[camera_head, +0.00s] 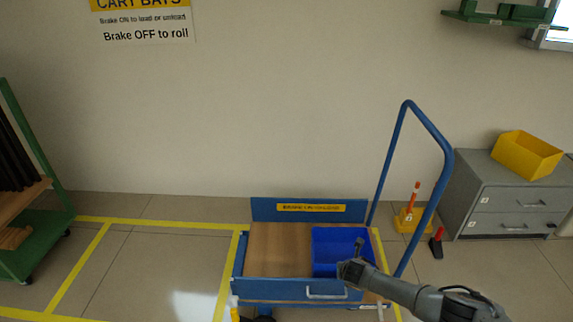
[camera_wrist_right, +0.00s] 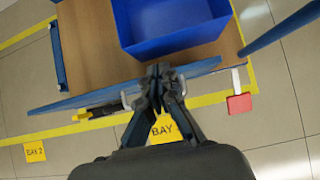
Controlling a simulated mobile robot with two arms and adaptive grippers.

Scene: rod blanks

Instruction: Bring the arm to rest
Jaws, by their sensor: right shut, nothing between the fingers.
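My right arm (camera_head: 430,300) reaches in from the lower right in the head view. Its gripper (camera_head: 352,252) is in front of the blue bin on the cart. In the right wrist view the gripper (camera_wrist_right: 160,70) is shut, with its fingertips together and nothing between them. The tips appear over the cart's front edge, just short of the blue bin in that picture. How high they are above the cart is hard to tell. My left gripper is not in view.
A blue cart with a wooden deck (camera_head: 275,250) carries the blue bin (camera_head: 330,240), which looks empty. Its tall blue handle (camera_head: 447,160) rises at the right. A grey drawer cabinet (camera_head: 510,200) with a yellow bin (camera_head: 527,155) stands right. A green rack (camera_head: 45,240) is left.

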